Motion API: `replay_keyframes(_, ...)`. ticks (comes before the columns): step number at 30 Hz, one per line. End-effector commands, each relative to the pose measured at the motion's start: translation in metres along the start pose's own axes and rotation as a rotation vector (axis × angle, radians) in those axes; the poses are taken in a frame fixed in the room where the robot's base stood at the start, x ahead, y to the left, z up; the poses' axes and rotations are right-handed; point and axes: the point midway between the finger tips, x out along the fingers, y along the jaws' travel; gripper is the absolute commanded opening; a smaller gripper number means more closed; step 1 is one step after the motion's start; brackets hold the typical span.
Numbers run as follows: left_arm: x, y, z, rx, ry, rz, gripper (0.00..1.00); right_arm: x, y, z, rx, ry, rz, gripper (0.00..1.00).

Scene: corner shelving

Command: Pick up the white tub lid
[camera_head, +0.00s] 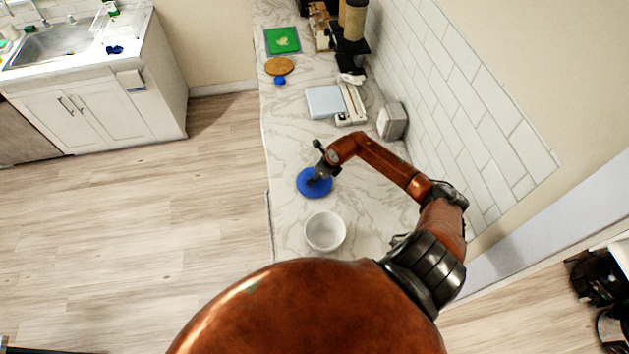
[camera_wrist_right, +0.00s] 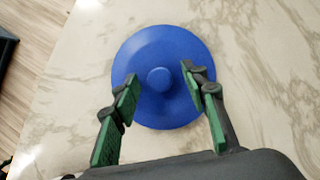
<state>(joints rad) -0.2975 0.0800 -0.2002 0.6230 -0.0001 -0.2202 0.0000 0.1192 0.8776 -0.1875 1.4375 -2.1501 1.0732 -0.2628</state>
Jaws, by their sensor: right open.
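A round blue lid (camera_head: 310,190) with a small round knob lies on the marble counter, just beyond a white tub (camera_head: 325,232). The tub stands open with no lid on it. I see no white lid; the blue one is the only lid near the tub. My right gripper (camera_head: 320,174) is over the blue lid. In the right wrist view the blue lid (camera_wrist_right: 160,108) fills the middle, and my open right gripper (camera_wrist_right: 160,84) has its green-padded fingers on either side of the knob, with nothing between them gripped. Contact with the lid cannot be told. My left gripper is not in view.
Farther along the counter (camera_head: 292,120) are a pale flat box (camera_head: 324,102), a grey block-like object (camera_head: 392,121), a brown round board (camera_head: 279,66) and a green mat (camera_head: 283,40). A tiled wall (camera_head: 450,100) runs along the right. The counter left of the tub ends at an edge.

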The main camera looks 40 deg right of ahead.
Motion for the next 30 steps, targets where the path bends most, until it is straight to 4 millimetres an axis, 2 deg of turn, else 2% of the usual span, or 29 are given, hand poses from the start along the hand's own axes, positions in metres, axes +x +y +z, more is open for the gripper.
replay_keyframes(4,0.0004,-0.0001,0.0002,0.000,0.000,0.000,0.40,0.0002,0.0001,-0.0002,0.000,0.000,0.000,0.39)
replay_keyframes(21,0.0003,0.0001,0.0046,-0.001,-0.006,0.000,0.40,-0.0002,0.0000,-0.0004,0.001,0.000,0.000,0.00)
replay_keyframes(30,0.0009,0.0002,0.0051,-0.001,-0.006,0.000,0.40,-0.0017,-0.0004,0.0006,0.000,-0.001,-0.001,0.00)
